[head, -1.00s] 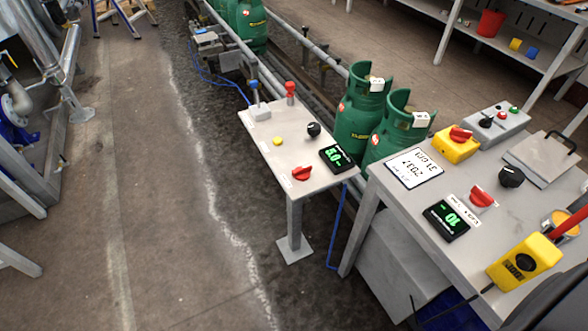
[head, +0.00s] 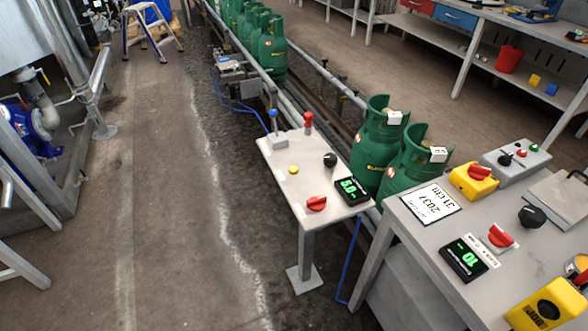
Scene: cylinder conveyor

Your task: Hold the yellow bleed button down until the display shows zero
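The yellow bleed button (head: 293,170) is a small round button on the left part of a grey panel table (head: 290,152). Nothing touches it. A small black display (head: 351,190) at the right edge of that table reads about 5.0 in green. A red knob (head: 316,203), a black knob (head: 330,159), and a red-topped lever (head: 308,122) and blue-topped lever (head: 273,120) share the table. Neither of my grippers shows in the head view.
Green gas cylinders (head: 377,147) stand on the conveyor behind the panel table. A second bench (head: 430,235) at the right carries another display (head: 463,259) reading about 10, a red knob and a yellow box. The floor (head: 165,220) left of the panel is clear.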

